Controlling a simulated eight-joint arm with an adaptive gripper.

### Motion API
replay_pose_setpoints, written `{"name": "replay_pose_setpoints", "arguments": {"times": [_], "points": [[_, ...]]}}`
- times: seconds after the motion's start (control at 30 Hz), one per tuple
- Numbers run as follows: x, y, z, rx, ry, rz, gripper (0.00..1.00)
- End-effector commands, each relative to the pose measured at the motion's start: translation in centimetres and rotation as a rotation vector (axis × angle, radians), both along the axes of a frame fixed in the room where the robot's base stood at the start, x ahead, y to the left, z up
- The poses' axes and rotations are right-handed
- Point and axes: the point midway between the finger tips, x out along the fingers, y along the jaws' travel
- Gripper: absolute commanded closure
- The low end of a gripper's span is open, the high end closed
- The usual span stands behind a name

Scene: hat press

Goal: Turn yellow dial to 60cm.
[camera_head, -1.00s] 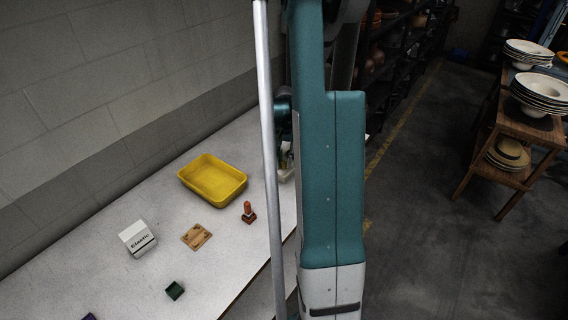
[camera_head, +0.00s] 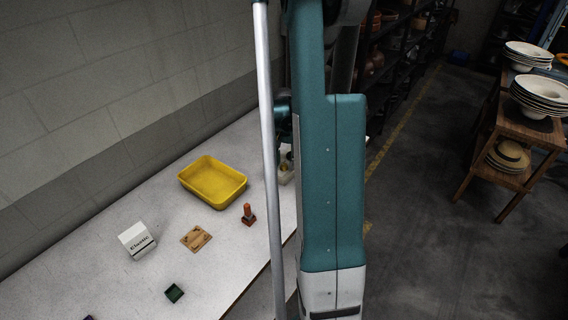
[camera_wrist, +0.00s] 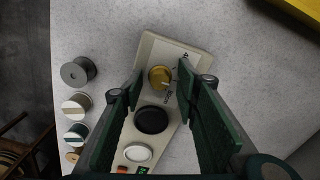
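The yellow dial (camera_wrist: 160,77) shows in the wrist view at the far end of a beige control panel (camera_wrist: 188,52) on the table. Marks and small lettering lie beside the dial, too small to read. A larger black knob (camera_wrist: 151,119) and a white round button (camera_wrist: 138,152) are below it on the same panel. My gripper (camera_wrist: 158,84) is open and empty, with one green-padded finger on each side of the panel. The dial lies between the fingertips in the picture; I cannot tell whether they touch it. In the head view my arm hides most of the panel.
Several spools (camera_wrist: 78,71) stand in a row left of the panel. A yellow tray (camera_head: 213,182), a white box (camera_head: 137,240), a wooden piece (camera_head: 196,238), an orange-topped stamp (camera_head: 248,214) and a green box (camera_head: 174,293) stand on the table.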

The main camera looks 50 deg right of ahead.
Motion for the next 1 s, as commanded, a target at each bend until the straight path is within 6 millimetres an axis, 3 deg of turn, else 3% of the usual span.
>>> {"name": "replay_pose_setpoints", "arguments": {"times": [0.37,1.0], "points": [[0.0,0.0,1.3,0.0,0.0,0.0,0.69],[0.0,0.0,9.7,0.0,0.0,0.0,0.69]]}}
